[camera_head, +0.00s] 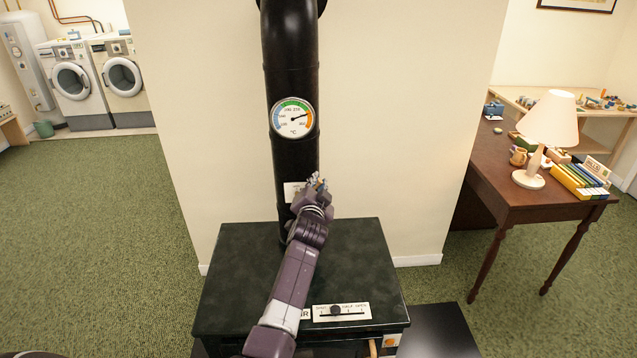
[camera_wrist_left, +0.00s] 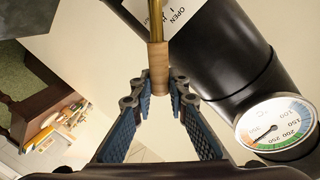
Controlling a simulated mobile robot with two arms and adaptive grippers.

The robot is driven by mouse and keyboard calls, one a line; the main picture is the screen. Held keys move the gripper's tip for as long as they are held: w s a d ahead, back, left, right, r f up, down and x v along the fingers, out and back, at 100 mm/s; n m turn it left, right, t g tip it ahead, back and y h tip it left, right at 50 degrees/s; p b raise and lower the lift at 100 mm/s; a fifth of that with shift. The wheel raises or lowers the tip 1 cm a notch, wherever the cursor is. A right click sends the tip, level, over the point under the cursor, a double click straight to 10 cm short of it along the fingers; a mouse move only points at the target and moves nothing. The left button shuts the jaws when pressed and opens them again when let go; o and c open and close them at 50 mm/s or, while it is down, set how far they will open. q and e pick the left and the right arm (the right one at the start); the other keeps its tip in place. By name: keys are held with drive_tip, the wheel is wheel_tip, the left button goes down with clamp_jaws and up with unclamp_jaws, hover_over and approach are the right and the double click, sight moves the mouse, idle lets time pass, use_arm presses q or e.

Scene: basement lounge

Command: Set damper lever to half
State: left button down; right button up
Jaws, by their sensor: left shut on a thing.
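The damper lever is a brass rod (camera_wrist_left: 156,20) with a wooden grip (camera_wrist_left: 158,62) in the left wrist view. My left gripper (camera_wrist_left: 159,90) has its blue-padded fingertips closed on the end of the wooden grip. In the head view the left gripper (camera_head: 316,184) is at the black stove pipe (camera_head: 292,160), and hand and arm hide the lever. A white label plate (camera_head: 292,192) is on the pipe; in the left wrist view its plate (camera_wrist_left: 176,14) reads OPEN, with the rest cut off. The lever's exact setting cannot be read. My right gripper is not in view.
A round dial thermometer (camera_head: 293,117) sits on the pipe above the hand. The dark stove top (camera_head: 350,255) lies below my arm, with a slider plate (camera_head: 341,312) at its front. A wooden desk (camera_head: 520,200) with a lamp (camera_head: 548,125) stands at right. Green carpet is clear at left.

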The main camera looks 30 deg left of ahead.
use_arm(q)
drive_tip(key=shift+f, duration=0.1)
idle(0.3)
drive_tip(key=c, duration=1.8)
unclamp_jaws()
drive_tip(key=shift+c, duration=0.2)
drive_tip(key=v, duration=1.2)
drive_tip(key=shift+d, duration=0.1)
